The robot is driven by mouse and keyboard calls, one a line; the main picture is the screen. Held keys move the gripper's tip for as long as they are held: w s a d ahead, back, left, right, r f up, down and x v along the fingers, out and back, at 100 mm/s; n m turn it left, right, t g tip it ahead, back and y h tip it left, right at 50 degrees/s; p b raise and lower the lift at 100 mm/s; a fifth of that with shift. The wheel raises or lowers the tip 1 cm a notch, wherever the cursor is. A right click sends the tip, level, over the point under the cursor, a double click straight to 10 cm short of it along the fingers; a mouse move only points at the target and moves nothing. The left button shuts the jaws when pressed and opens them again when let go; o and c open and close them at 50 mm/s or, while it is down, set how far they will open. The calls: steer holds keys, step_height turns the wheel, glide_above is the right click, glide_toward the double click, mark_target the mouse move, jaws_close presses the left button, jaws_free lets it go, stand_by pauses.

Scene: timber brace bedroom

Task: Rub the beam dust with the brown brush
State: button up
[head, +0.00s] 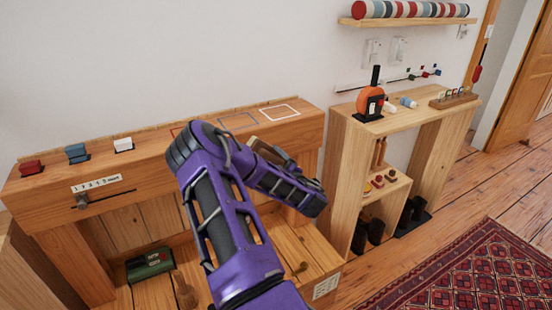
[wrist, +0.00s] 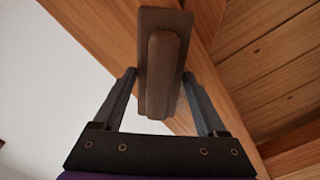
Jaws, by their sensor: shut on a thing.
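My gripper (wrist: 158,76) is shut on the brown brush (wrist: 165,45), its fingers on either side of the handle in the wrist view. The brush's flat block lies against or just in front of the timber beam (wrist: 207,28); I cannot tell whether they touch. In the head view the beam (head: 60,188) runs along the wall, and my purple arm reaches over its right part. A small tan piece of the brush (head: 253,143) shows beside my gripper (head: 270,152), which is mostly hidden by the arm. I cannot make out the dust on the beam.
A green box (head: 150,263) sits below. A wooden shelf unit (head: 345,150) with an orange device (head: 370,100) stands right. A patterned rug (head: 470,270) covers the floor.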

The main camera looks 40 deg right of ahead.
mark_target(282, 160)
steer(key=shift+w+a+b, duration=0.65)
steer(key=shift+w+a, duration=1.35)
steer(key=shift+a, duration=4.95)
steer(key=shift+s+d+r, duration=0.25)
steer(key=shift+s+d, duration=0.55)
steer(key=shift+d, duration=2.15)
steer(key=shift+s+d+r, duration=0.25)
steer(key=shift+s+d, duration=0.5)
steer(key=shift+d, duration=2.2)
steer(key=shift+s+d+r, duration=0.25)
steer(key=shift+s+d, duration=0.55)
steer(key=shift+d, duration=2.15)
steer(key=shift+a, duration=0.15)
steer(key=w+a, duration=0.3)
steer(key=a, duration=1.1)
steer(key=shift+w, duration=0.4)
